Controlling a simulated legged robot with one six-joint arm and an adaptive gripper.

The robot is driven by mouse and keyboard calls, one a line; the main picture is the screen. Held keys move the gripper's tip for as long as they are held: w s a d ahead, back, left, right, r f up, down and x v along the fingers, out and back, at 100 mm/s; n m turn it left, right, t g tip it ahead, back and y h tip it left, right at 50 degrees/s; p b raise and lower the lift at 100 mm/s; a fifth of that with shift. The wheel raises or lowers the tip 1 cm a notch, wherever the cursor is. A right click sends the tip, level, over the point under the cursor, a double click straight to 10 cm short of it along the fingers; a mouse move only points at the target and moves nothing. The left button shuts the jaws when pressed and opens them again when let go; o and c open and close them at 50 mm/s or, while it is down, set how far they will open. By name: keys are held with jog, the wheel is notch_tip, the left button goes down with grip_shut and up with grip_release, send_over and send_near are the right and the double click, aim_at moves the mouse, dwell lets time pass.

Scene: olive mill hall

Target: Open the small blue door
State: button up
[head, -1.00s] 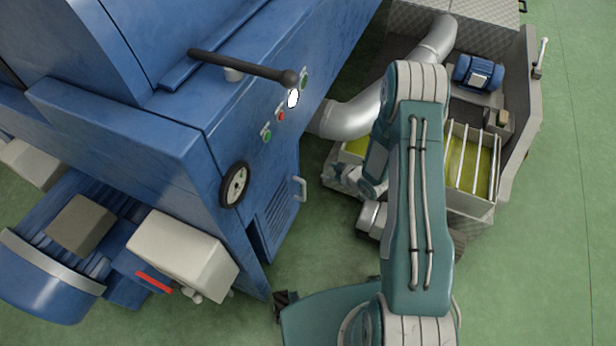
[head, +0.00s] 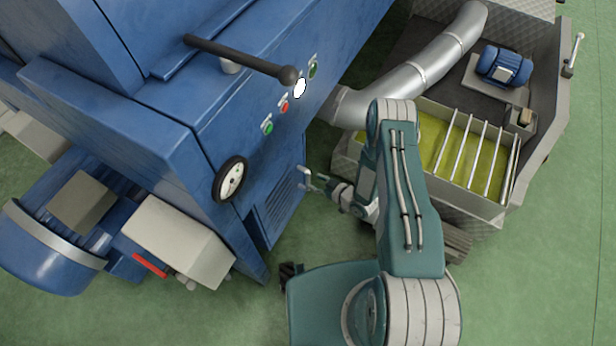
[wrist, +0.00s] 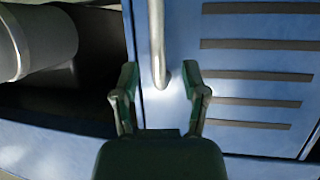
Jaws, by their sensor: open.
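The small blue door (head: 268,218) is a slotted panel low on the blue machine in the head view. It looks shut. In the wrist view the door (wrist: 180,110) fills the middle and right, with dark horizontal slots. Its pale metal bar handle (wrist: 156,40) stands near the door's left edge. My gripper (wrist: 160,68) is open, its two green fingers either side of the handle's lower end, apparently not touching it. In the head view my gripper (head: 316,182) is beside the door's right edge, where it partly hides the handle.
A black handwheel (head: 231,179) and a long dark lever (head: 238,57) stick out of the machine above the door. A silver pipe (head: 415,75) runs to a tank with yellow-green contents (head: 460,150) at right. Green floor (head: 555,260) is clear at lower right.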

aim_at(308, 178)
jog(key=shift+x, duration=2.3)
jog(key=shift+d, duration=0.1)
grip_shut()
